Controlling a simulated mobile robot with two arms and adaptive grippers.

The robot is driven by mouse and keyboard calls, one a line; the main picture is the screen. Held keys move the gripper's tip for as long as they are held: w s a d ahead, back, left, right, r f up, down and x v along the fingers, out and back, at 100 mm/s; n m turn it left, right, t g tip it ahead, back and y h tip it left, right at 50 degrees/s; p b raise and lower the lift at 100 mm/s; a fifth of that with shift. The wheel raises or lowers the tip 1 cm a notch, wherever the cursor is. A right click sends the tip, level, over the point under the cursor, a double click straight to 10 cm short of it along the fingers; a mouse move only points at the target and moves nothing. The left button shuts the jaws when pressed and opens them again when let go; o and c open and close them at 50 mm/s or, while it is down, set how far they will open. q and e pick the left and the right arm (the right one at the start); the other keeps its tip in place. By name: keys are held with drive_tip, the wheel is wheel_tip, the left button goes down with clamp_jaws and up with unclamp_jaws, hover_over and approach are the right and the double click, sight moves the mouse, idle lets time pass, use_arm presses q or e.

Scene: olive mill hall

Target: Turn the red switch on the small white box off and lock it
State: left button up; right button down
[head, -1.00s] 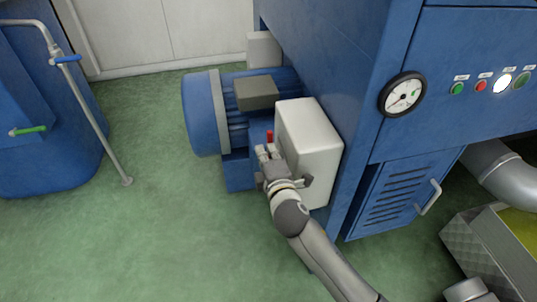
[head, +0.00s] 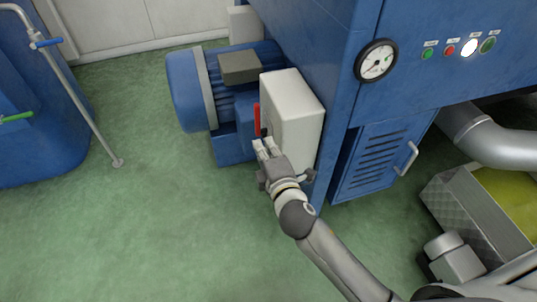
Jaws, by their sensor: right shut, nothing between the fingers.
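The small white box (head: 297,112) is mounted on the side of the blue machine, beside the blue motor. The red switch (head: 257,119) sticks out from the box's left face and looks upright and long; its lower part is near my fingertips. My right gripper (head: 265,148) is shut and empty, just below the switch at the box's left face. I cannot tell if it touches the switch. No lock shows clearly. My left gripper is not in view.
The blue motor (head: 222,85) stands behind the box. A gauge (head: 376,61) and several buttons are on the machine (head: 440,70). A grey pipe (head: 490,140) and a metal bin (head: 470,215) are at right. Green floor (head: 130,220) is clear at left.

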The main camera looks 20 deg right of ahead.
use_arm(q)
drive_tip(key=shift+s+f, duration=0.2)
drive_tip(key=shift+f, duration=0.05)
use_arm(e)
drive_tip(key=shift+s+r, duration=0.15)
drive_tip(key=shift+s, duration=0.7)
drive_tip(key=shift+s+r, duration=0.1)
drive_tip(key=shift+s, duration=0.75)
